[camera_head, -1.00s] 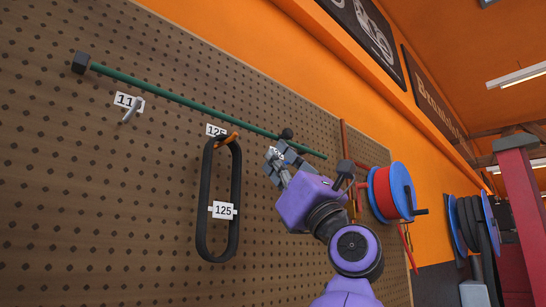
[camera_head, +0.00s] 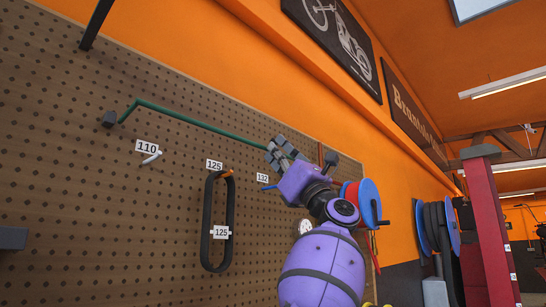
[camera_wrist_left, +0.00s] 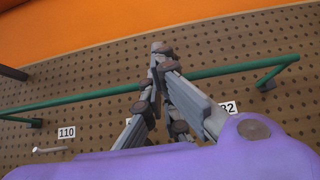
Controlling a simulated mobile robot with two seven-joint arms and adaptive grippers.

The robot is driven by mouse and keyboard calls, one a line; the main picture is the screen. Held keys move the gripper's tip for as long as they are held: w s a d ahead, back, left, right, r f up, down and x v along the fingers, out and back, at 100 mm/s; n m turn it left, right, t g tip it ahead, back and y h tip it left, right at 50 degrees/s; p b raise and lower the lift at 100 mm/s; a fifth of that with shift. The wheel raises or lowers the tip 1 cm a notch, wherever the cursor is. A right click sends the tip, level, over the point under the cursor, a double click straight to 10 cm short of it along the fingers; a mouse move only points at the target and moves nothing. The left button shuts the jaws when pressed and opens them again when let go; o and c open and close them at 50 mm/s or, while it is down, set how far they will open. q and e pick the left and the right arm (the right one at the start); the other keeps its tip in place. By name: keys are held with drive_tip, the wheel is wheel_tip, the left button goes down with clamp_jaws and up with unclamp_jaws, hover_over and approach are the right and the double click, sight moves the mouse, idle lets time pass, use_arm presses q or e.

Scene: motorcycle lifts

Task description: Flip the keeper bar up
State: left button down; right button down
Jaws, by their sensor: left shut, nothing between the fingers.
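The green keeper bar (camera_head: 195,123) runs along the upper pegboard in the head view. Its bent left end rises from a dark mounting block (camera_head: 109,119). My left gripper (camera_head: 277,143) is shut and empty at the bar's right part, hiding its right end. In the left wrist view the bar (camera_wrist_left: 85,96) passes behind the closed fingers (camera_wrist_left: 161,48), with a bent end at the right. I cannot tell whether the fingers touch it. Below the bar, a black belt (camera_head: 209,225) tagged 125 hangs on an orange hook (camera_head: 228,173). My right gripper is not in view.
The pegboard (camera_head: 60,190) carries number tags, a bare pale hook (camera_head: 152,157) under 110 and a blue hook (camera_head: 269,187) by 132. A blue-rimmed red reel (camera_head: 368,203) is right of my arm. A red post (camera_head: 490,220) stands farther right.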

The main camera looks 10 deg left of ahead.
use_arm(q)
drive_tip(key=shift+w+r, duration=0.2)
drive_tip(key=shift+r, duration=0.9)
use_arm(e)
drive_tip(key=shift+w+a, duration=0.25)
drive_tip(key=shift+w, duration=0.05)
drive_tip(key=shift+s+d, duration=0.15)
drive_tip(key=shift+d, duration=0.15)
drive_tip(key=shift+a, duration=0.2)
